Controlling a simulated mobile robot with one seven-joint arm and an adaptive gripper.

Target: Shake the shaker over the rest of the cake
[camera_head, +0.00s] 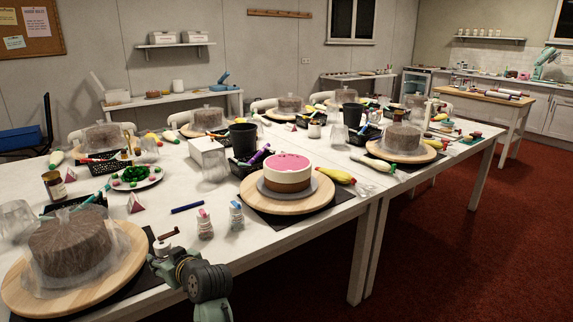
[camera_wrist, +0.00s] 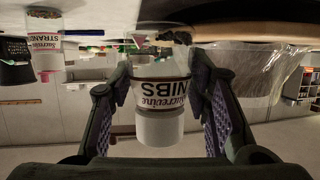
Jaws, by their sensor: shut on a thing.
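The cake (camera_head: 288,171) has a pink top, a white upper side and a brown lower side. It stands on a round wooden turntable (camera_head: 262,201) near the middle of the table. My gripper (camera_head: 163,246) is left of the cake, apart from it, near the left wrapped cake. In the wrist view my gripper (camera_wrist: 160,105) is shut on a shaker (camera_wrist: 160,92) labelled "Sucrevine NIBS", with a white end. The held shaker is hard to make out in the head view.
A pink-marked shaker (camera_head: 204,227) and a blue-marked shaker (camera_head: 236,216) stand between my gripper and the cake. A blue pen (camera_head: 187,208) lies nearby. A plastic-wrapped brown cake (camera_head: 70,245) is at left. A black cup (camera_head: 243,139) stands behind the cake.

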